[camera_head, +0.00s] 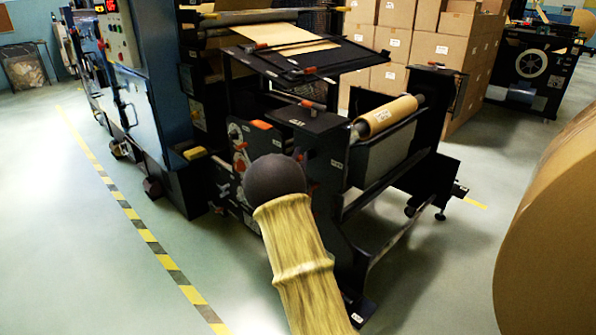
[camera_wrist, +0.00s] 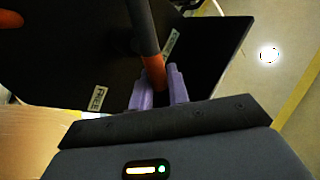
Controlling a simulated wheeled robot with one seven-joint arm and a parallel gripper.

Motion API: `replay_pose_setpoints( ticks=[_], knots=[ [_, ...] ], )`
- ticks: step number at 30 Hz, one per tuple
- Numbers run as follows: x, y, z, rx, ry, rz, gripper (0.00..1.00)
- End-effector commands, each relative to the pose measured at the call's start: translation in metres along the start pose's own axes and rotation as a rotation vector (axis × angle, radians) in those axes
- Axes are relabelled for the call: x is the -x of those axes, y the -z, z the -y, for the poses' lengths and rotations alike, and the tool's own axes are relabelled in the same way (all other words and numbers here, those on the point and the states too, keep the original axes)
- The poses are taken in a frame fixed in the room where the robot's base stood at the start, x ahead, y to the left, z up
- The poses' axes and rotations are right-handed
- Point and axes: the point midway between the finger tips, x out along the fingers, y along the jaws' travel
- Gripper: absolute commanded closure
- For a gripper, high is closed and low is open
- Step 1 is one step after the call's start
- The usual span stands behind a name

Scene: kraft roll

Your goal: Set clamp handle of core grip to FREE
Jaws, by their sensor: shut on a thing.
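The clamp handle (camera_wrist: 143,27) is a dark grey bar with an orange end (camera_wrist: 154,70), seen in the wrist view. My gripper (camera_wrist: 158,74) has its two purple fingers shut on the orange end, one on each side. A pale label reading FREE (camera_wrist: 98,98) sits on the dark plate to the left of the handle, apart from it. A second pale label (camera_wrist: 172,43), too small to read, lies close to the handle's right side. In the head view my arm hides the gripper and the gripped handle.
In the head view, the black roll stand carries a kraft roll (camera_head: 386,117) on a bar. A large brown roll (camera_head: 550,230) stands at the right. Blue machine housing (camera_head: 140,80) is at the left. Green floor (camera_head: 75,220) is open at the left. Stacked cartons (camera_head: 440,50) stand behind.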

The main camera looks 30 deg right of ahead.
Motion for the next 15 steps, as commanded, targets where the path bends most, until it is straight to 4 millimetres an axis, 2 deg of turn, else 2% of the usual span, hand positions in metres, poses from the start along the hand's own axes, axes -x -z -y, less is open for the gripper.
replay_pose_setpoints(
  ticks=[1, 15],
  knots=[
    [0.005, -0.007, -0.007, -0.029, 0.0, -0.019, 1.0],
    [0.012, -0.011, -0.018, -0.312, -0.002, -0.207, 1.0]
  ],
)
